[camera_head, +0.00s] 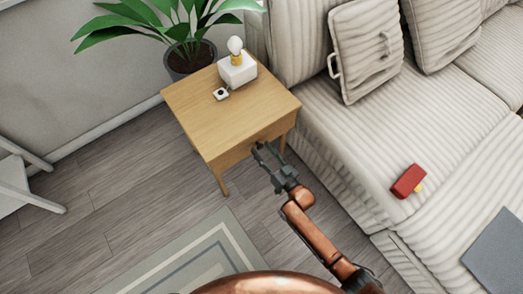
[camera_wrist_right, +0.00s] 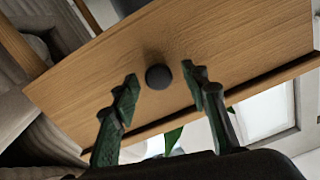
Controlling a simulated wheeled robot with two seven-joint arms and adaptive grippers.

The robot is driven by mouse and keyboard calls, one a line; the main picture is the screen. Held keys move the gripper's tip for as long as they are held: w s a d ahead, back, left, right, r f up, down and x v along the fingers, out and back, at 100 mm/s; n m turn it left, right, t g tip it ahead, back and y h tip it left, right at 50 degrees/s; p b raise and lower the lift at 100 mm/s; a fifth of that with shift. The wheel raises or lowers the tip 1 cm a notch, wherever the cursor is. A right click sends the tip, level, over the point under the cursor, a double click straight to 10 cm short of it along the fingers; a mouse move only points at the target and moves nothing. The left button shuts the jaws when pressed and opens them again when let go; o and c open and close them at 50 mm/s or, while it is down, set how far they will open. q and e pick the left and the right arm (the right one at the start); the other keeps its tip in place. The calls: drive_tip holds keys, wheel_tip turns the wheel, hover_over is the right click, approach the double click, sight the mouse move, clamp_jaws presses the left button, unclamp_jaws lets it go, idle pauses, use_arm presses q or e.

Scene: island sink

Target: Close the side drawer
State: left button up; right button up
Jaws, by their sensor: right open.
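The wooden side table (camera_head: 215,112) stands beside the sofa, and its drawer front (camera_head: 233,155) faces me. In the right wrist view the drawer front (camera_wrist_right: 235,45) fills the upper part, with a round black knob (camera_wrist_right: 158,77) at its middle. A dark gap runs along its lower long edge in that view; how far the drawer stands out is hard to tell. My right gripper (camera_head: 263,149) is open at the drawer front. In the right wrist view its fingers (camera_wrist_right: 159,74) lie on either side of the knob, apart from it. My left gripper is out of view.
A white lamp (camera_head: 237,70) and a small white object (camera_head: 221,94) stand on the tabletop. A potted plant (camera_head: 188,60) is behind it. The striped sofa (camera_head: 345,135) closes off the right, with a red object (camera_head: 408,181) on it.

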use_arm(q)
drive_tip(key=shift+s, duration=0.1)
use_arm(e)
drive_tip(key=v, duration=1.2)
drive_tip(key=shift+f, duration=0.15)
